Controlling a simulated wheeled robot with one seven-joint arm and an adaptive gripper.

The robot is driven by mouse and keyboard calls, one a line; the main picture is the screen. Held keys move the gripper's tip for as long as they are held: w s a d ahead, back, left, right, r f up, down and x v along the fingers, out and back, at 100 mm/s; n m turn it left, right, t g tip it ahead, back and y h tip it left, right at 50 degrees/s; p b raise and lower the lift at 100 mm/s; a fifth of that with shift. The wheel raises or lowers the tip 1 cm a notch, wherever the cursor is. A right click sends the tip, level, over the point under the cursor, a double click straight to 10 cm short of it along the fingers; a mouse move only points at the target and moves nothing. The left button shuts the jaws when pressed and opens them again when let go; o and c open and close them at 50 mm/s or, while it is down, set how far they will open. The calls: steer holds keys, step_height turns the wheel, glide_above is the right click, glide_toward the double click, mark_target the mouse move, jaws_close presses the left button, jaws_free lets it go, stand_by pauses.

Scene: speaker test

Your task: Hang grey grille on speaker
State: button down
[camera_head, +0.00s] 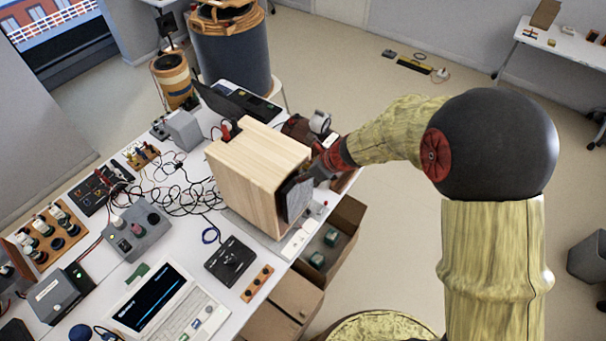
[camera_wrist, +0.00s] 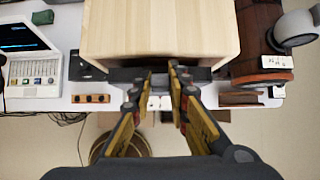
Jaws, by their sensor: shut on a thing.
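The speaker (camera_head: 250,175) is a pale wooden box standing on the white bench. Its top (camera_wrist: 160,28) fills the upper middle of the wrist view. The grey grille (camera_head: 297,199) is a dark panel, roughly upright, at the speaker's front face on the right. In the wrist view the grille (camera_wrist: 122,75) is a narrow grey strip along the box's near edge. My gripper (camera_head: 316,174) is shut on the grille; its fingers (camera_wrist: 160,76) meet near the middle of the strip. I cannot tell whether the grille touches the speaker; its rear side is hidden.
A laptop (camera_head: 165,308), a black control box (camera_head: 231,262) and tangled cables (camera_head: 180,188) crowd the bench. Open cardboard boxes (camera_head: 345,222) stand below the bench edge. The floor to the right is mostly clear.

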steer(key=shift+w+a+r, duration=0.1)
steer(key=shift+w+a, duration=0.25)
steer(key=shift+a, duration=0.05)
stand_by(2.2)
steer(key=shift+s+d, duration=0.15)
steer(key=shift+s+d, duration=0.4)
steer(key=shift+d, duration=0.1)
steer(key=shift+s+d, duration=0.1)
stand_by(0.3)
steer(key=shift+w+a, duration=0.65)
steer(key=shift+a, duration=0.1)
stand_by(3.6)
